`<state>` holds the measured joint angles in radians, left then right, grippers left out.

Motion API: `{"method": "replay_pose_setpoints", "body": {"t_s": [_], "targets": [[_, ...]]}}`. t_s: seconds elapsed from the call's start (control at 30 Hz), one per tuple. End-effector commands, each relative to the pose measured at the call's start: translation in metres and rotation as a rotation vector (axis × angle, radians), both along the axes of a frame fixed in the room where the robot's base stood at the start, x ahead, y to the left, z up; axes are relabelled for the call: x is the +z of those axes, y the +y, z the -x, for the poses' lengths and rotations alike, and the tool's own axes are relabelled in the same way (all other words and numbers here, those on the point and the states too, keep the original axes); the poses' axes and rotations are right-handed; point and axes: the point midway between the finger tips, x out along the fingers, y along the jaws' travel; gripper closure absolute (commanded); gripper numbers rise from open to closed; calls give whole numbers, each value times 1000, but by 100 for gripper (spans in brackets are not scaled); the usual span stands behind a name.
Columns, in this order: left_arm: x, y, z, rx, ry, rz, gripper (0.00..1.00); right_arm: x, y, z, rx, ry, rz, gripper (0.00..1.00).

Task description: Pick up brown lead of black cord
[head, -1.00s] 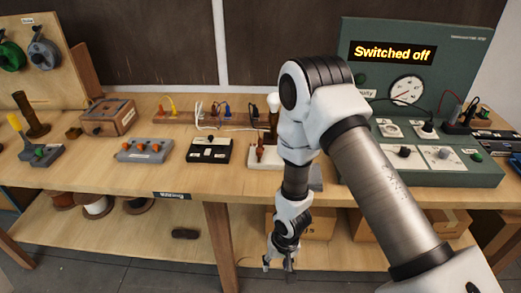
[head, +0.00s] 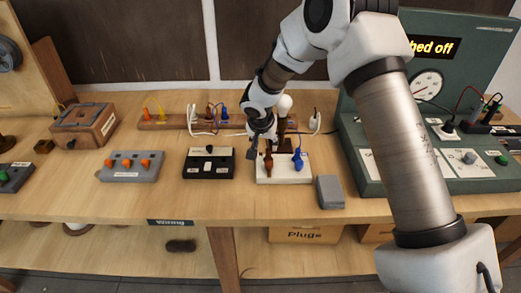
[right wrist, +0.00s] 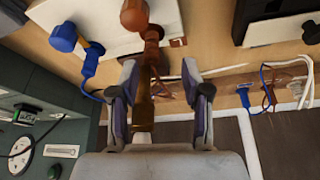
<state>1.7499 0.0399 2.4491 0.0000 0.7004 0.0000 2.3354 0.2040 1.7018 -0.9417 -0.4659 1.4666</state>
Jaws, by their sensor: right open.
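A white terminal block (head: 290,172) stands on the bench, with a brown lever (head: 268,163) and a blue lever (head: 298,158). In the right wrist view the brown lever (right wrist: 134,14) is at the top, and a slim brown piece, apparently the brown lead (right wrist: 150,58), runs from it between my fingers. A blue lead (right wrist: 91,66) is beside the blue lever, left of my fingers. My right gripper (head: 262,143), also in the wrist view (right wrist: 159,75), is open around the brown piece, nearer the left finger. Contact is unclear. My left gripper is out of view.
A lamp bulb (head: 284,101) on a brown post stands just behind the block. A black switch box (head: 209,163) is on the left, a grey box (head: 330,192) on the right. A wooden rack (head: 178,122) with white cord is behind. The green panel (head: 485,70) stands right.

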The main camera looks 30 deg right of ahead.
Motion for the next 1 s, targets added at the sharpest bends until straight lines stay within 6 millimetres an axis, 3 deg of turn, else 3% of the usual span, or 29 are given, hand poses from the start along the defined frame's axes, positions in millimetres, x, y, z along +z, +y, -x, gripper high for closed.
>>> {"method": "replay_pose_setpoints", "body": {"t_s": [0.17, 0.3, 0.5, 0.53, 0.63, 0.67, 1.0], "targets": [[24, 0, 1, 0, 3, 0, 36, -26, -9, -13, 0, 8, -1, 53], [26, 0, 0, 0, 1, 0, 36, -48, -14, -20, 0, 7, 0, 53], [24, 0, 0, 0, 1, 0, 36, -51, -14, -20, 0, 5, -1, 53], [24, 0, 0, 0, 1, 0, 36, -50, -14, -20, 0, 5, -1, 60], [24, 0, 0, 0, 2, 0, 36, -50, -14, -20, 1, 5, 0, 95], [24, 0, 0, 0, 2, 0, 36, -50, -14, -20, 1, 6, -1, 100], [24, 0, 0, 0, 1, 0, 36, -51, -14, -20, 0, 7, -1, 100]]}}
